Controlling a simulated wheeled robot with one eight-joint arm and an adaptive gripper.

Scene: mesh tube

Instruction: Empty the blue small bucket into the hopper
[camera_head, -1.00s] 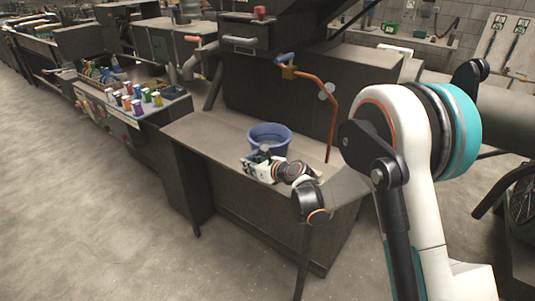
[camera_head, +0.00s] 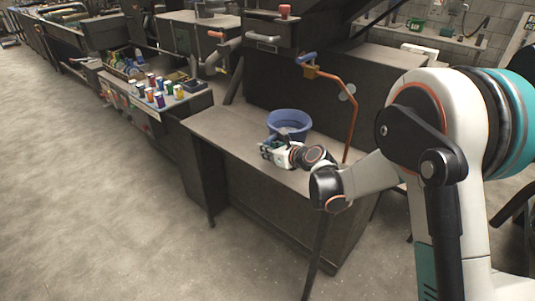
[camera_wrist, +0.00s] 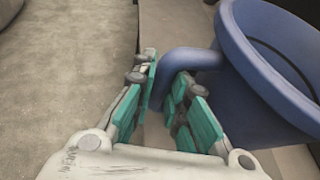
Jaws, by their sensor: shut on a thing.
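The blue small bucket (camera_head: 290,124) stands upright on the grey bench top. In the wrist view the bucket (camera_wrist: 248,105) fills the right side, with its curved blue handle (camera_wrist: 192,60) reaching left from the wall. My gripper (camera_wrist: 165,75) has its teal-padded fingers shut on this handle, one on either side of it. In the head view my gripper (camera_head: 277,148) is at the bucket's near side, partly covering it. The bucket's contents are not visible. I cannot tell which part of the dark machine is the hopper.
The bench (camera_head: 222,125) is clear left of the bucket. An orange pipe with a blue-handled valve (camera_head: 307,60) rises right of the bucket, and the dark machine overhangs behind. Several coloured cans (camera_head: 158,92) stand on the bench at left. Open floor (camera_head: 110,220) lies in front.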

